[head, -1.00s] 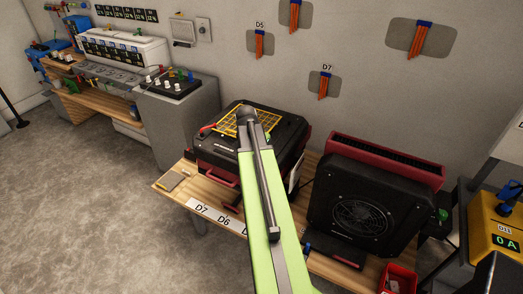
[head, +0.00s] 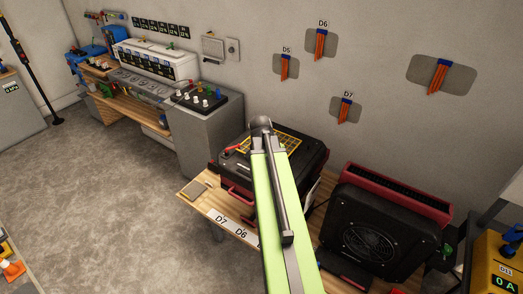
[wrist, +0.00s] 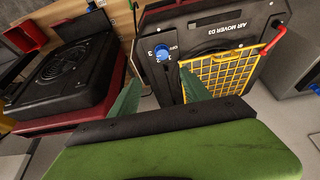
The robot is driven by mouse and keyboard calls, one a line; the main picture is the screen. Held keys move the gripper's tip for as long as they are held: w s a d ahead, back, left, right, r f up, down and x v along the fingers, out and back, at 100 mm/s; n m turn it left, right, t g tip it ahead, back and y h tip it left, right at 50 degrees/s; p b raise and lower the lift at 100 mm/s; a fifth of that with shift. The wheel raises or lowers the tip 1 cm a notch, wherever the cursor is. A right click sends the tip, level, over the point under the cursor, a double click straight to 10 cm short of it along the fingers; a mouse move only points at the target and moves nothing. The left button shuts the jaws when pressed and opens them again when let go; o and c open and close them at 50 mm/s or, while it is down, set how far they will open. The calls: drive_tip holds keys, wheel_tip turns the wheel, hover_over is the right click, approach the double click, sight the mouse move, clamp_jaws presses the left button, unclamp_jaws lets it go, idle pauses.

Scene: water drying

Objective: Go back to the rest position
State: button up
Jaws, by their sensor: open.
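My gripper (wrist: 157,92) is open in the wrist view, with its two green fingers spread and nothing between them. Beyond the fingers is a black machine marked AIR MOVER D3 (wrist: 212,34), with a blue knob (wrist: 162,53) on its panel.
A second black and red air mover (head: 372,235) stands right of my arm on the wooden bench (head: 197,194). A long workbench (head: 160,120) runs along the wall at left. Open grey floor (head: 110,190) lies left of the bench. A yellow meter (head: 497,262) is at far right.

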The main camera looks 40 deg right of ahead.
drive_tip(key=w+a+f+n+y+b, duration=0.1)
drive_tip(key=w+a+f+n, duration=0.15)
drive_tip(key=a, duration=0.55)
drive_tip(key=w+a+f+n+t+b, duration=0.15)
drive_tip(key=w+a, duration=0.25)
drive_tip(key=a, duration=0.5)
drive_tip(key=w+a+f+n+y+b, duration=0.15)
drive_tip(key=w+a, duration=0.25)
drive_tip(key=a, duration=0.4)
drive_tip(key=s+a+f+n+g+y, duration=0.1)
drive_tip(key=s+a+n, duration=0.2)
drive_tip(key=a+n, duration=0.2)
drive_tip(key=s+a+f+n+g+y+b, duration=0.1)
drive_tip(key=s+a+n, duration=0.2)
drive_tip(key=a, duration=0.8)
drive_tip(key=shift+a+n+b, duration=0.3)
drive_tip(key=shift+n, duration=0.65)
drive_tip(key=shift+s+g, duration=0.1)
drive_tip(key=shift+g, duration=0.15)
drive_tip(key=shift+c, duration=0.3)
